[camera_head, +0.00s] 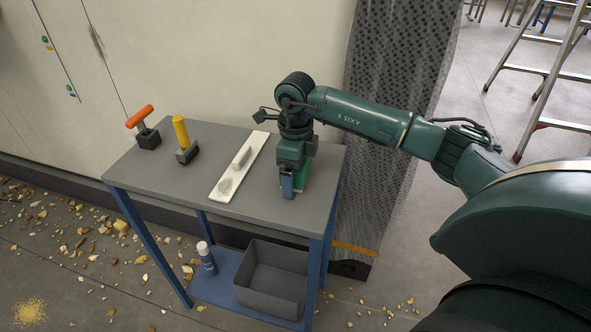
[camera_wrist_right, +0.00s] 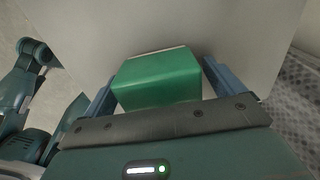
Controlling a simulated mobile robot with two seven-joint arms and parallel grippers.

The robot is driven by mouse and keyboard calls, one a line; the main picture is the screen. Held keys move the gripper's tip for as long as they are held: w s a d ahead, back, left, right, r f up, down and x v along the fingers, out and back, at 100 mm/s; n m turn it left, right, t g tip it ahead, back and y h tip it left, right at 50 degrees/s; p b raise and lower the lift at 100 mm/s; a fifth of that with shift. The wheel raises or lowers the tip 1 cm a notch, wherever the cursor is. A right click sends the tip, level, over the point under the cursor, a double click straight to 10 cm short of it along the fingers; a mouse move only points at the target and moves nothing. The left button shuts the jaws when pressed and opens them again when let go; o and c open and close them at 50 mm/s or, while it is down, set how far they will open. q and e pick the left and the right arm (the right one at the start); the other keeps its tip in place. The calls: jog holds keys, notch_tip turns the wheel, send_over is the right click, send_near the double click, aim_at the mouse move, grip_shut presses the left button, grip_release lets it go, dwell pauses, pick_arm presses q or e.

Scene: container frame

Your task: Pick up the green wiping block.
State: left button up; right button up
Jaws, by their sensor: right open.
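The green wiping block (camera_wrist_right: 158,80) sits on the grey table top, between the two blue fingers of my right gripper (camera_wrist_right: 160,84) in the right wrist view. The gripper is open, with a gap visible on each side of the block. In the head view my right gripper (camera_head: 294,184) points down over the right part of the table, and only a green edge of the block (camera_head: 305,176) shows behind it. My left gripper is in neither view.
A grey bin (camera_head: 272,278) and a white-capped bottle (camera_head: 206,257) are on the lower shelf. Rubble lies on the floor.

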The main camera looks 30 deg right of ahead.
jog(key=c, duration=1.1)
notch_tip(320, 180, up, 10)
jog(key=shift+r, duration=0.1)
jog(key=o, duration=0.5)
jog(key=c, duration=0.4)
jog(key=shift+o, duration=0.2)
